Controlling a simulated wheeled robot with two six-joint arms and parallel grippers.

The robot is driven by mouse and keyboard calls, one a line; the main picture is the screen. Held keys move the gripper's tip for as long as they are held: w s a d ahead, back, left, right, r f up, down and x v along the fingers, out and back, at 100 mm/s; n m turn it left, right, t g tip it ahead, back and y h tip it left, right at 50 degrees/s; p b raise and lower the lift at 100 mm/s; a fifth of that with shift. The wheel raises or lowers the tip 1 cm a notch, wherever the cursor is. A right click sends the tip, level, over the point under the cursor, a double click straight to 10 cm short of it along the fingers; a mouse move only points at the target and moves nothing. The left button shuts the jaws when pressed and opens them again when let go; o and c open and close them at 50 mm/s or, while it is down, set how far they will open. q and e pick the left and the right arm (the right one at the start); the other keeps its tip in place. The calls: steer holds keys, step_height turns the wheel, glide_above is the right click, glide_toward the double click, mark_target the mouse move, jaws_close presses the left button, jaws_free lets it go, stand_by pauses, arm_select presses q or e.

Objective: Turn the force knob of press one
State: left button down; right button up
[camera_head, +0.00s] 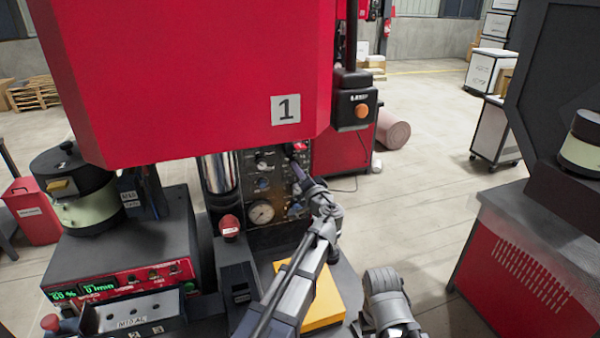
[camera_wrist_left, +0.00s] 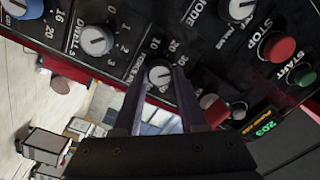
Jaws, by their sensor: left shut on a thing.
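The red press one (camera_head: 190,75) carries a "1" plate and stands in front of me. Its dark control panel (camera_head: 240,238) is below the red cover. In the left wrist view a small grey round knob (camera_wrist_left: 160,74) with a white pointer line sits on the panel, with a scale showing 10, 20 and 30. Its name label is too small to read surely. My left gripper (camera_head: 298,176) is at the right part of the panel. In the wrist view its fingers (camera_wrist_left: 160,84) are shut on this knob, one on each side.
A grey DWELL knob (camera_wrist_left: 96,40), another grey knob (camera_wrist_left: 240,9), a red button (camera_wrist_left: 278,47) and a green START button (camera_wrist_left: 303,75) are close by. A gauge (camera_head: 261,213) and red-capped post (camera_head: 229,228) stand lower left. A yellow block (camera_head: 325,305) is below my arm.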

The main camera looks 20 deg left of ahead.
arm_select(q)
steer(key=shift+c, duration=2.3)
jaws_free()
steer(key=v, duration=0.7)
steer(key=shift+s+d, duration=0.25)
steer(key=shift+s, duration=0.05)
steer(key=s+d+f+n+g+h, duration=0.1)
steer(key=s+f+n+g+h, duration=0.15)
steer(key=s+f+g, duration=0.95)
steer(key=s+d+f+m+g+h, duration=0.1)
steer(key=s+d+f+h, duration=0.2)
steer(key=s+d+f, duration=0.2)
steer(key=s+d+f+m+g+h, duration=0.1)
steer(key=s+d+f, duration=0.4)
steer(key=s, duration=0.7)
steer(key=g+h, duration=0.1)
steer(key=h, duration=0.1)
steer(key=shift+s+d+f+h, duration=0.15)
steer(key=shift+d+f+h, duration=0.05)
steer(key=shift+d+h, duration=0.15)
